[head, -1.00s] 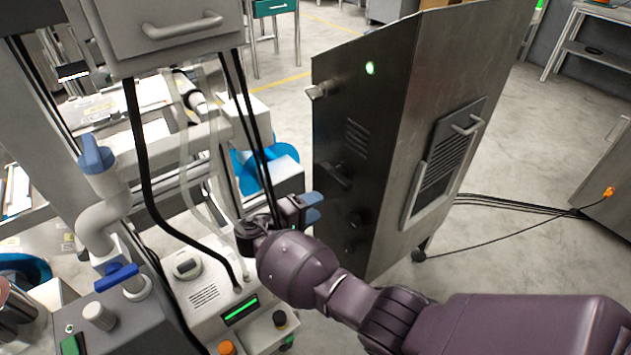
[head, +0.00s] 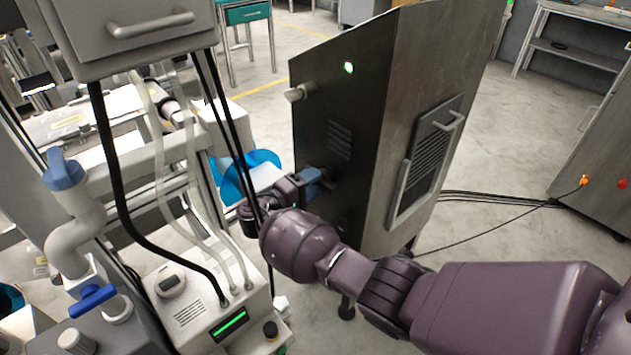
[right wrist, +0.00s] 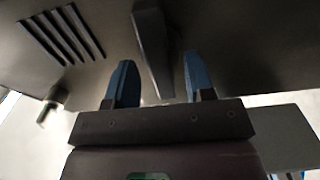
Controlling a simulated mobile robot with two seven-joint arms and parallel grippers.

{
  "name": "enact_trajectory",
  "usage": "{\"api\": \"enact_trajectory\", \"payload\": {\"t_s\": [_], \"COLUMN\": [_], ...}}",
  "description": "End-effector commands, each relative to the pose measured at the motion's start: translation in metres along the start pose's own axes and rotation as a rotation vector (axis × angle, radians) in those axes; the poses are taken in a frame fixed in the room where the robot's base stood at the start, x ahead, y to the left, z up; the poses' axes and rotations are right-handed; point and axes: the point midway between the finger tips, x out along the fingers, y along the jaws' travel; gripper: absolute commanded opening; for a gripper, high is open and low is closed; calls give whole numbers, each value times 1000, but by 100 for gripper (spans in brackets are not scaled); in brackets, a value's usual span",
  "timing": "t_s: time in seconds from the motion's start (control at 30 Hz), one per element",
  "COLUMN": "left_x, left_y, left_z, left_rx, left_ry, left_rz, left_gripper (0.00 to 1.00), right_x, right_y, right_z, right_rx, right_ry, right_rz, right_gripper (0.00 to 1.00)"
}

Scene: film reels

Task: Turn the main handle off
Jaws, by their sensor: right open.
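The main handle (right wrist: 152,42) is a dark grey lever on the dark front panel of a metal cabinet (head: 312,120). In the right wrist view it lies between the two blue fingers of my right gripper (right wrist: 158,85), with a gap on either side. In the head view, my right gripper (head: 316,182) is at the panel, below the vent slots, and mostly hides the handle. The gripper is open, and I cannot tell whether a finger touches the handle. A green light (head: 348,67) glows high on the panel. My left gripper is out of view.
A pale knob (head: 296,92) sticks out from the panel's left edge. A white machine with a green display (head: 230,324), hoses and pipes with blue valves (head: 64,172) crowd the left. Dark cables (head: 490,200) run across the floor right of the cabinet.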

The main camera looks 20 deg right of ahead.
Motion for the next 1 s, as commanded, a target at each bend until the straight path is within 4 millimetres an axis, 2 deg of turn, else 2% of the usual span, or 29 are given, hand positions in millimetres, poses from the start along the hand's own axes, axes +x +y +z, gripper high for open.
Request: {"api": "enact_trajectory", "payload": {"t_s": [0.2,0.47,0.5,0.7,1.0], "left_x": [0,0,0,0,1], "left_y": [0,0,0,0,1], "left_z": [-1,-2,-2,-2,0], "left_rx": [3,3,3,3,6], "left_ry": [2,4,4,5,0], "left_rz": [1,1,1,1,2], "left_gripper": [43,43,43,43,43], "right_x": [14,14,14,14,14], "right_y": [0,0,0,0,-2], "right_z": [0,0,0,0,0], "right_rx": [1,1,1,1,42], "right_ry": [0,1,1,1,1], "right_rz": [0,0,0,0,-1], "right_gripper": [49,49,47,18,19]}}
